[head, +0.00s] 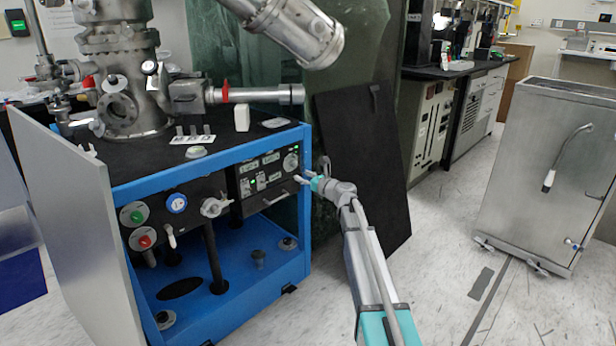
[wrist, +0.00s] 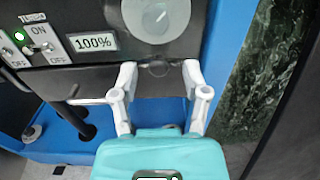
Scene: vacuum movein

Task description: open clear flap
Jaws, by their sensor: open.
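A round clear flap (wrist: 157,18) covers a pale disc on the black control panel, at the top of the wrist view. In the head view it shows small at the panel's right end (head: 291,162). My gripper (wrist: 160,74) is open, with one pale finger on each side of that circle and nothing visibly held. In the head view my gripper (head: 302,180) is at the panel's lower right corner. I cannot tell whether the fingertips touch the panel.
A labelled switch (wrist: 39,46) and a 100% display (wrist: 93,41) sit left of the flap. Open floor lies right of my arm.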

